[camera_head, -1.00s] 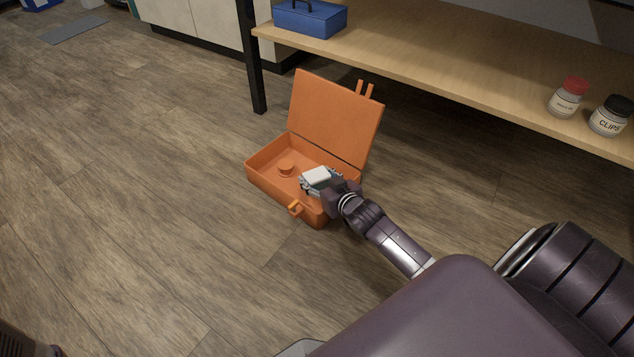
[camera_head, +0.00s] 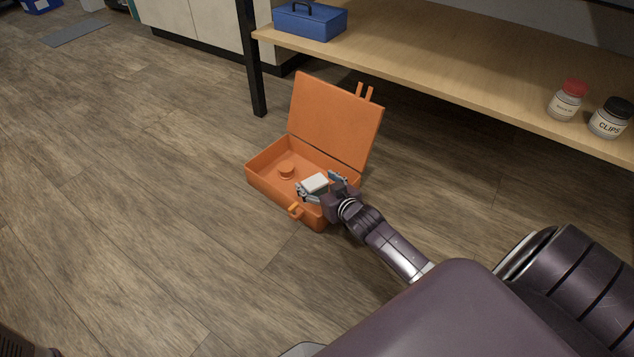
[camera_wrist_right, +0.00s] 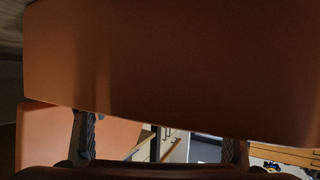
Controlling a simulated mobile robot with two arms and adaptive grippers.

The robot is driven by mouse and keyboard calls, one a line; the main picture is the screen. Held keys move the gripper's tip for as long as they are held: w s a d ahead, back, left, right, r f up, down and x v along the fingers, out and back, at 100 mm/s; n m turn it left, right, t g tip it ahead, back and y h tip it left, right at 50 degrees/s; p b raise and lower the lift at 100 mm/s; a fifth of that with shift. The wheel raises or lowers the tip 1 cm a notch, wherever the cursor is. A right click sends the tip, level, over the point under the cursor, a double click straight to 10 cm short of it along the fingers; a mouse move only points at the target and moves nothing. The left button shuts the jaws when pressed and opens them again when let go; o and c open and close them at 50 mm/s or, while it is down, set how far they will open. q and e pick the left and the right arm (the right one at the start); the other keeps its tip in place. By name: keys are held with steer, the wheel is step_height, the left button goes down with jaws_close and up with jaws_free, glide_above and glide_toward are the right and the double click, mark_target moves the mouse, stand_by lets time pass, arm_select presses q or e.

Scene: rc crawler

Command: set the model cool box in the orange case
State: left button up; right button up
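The model cool box (camera_head: 314,183) shows its pale, whitish top inside the orange case (camera_head: 264,187), at the end nearest my right arm. The case stands open on the floor with its lid (camera_head: 335,118) raised at the back. My right gripper (camera_head: 321,186) reaches over the case's near right end. Its fingers are spread, one on each side of the cool box, with visible gaps. The wrist view also shows the fingers wide apart (camera_wrist_right: 158,145). There a large orange wall fills the top and the cool box cannot be seen. The box's underside is hidden. My left gripper is out of view.
A round orange piece (camera_head: 286,171) stands on the case floor, left of the cool box. A wooden shelf (camera_head: 430,60) overhangs behind, carrying a blue toolbox (camera_head: 310,20) and two jars (camera_head: 566,100). The floor left of the case is clear.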

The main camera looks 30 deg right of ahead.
steer(key=shift+r, duration=0.35)
steer(key=p+v, duration=0.8)
steer(key=v, duration=0.4)
steer(key=shift+r, duration=0.3)
